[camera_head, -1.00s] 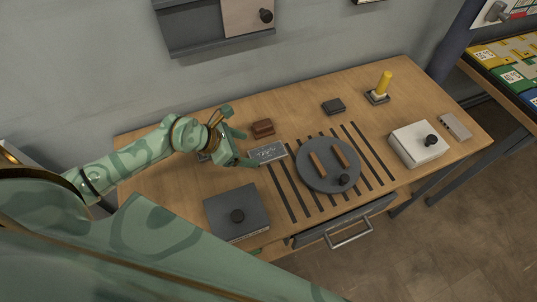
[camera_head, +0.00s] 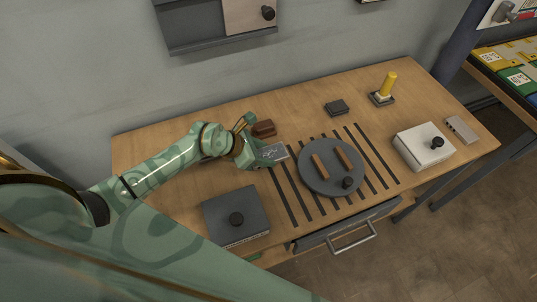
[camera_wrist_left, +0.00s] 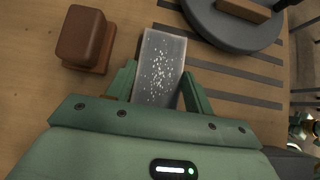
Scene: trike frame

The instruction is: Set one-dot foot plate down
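A thin grey speckled plate (camera_head: 272,154) lies at the left end of the dark strips on the table. It also shows in the left wrist view (camera_wrist_left: 160,66), between the fingers of my left gripper (camera_wrist_left: 160,72). One green finger is at each long side of the plate, right up against its edges. I cannot tell whether they press on it. In the head view my left gripper (camera_head: 258,152) covers the plate's left end. No single dot can be made out among the pale specks.
A brown block (camera_head: 264,129) stands close behind the left gripper. A dark round plate (camera_head: 318,184) with two brown bars is to the right. A dark box (camera_head: 236,215) is in front, and a white box (camera_head: 423,147) is at right. Bare table lies behind the round plate.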

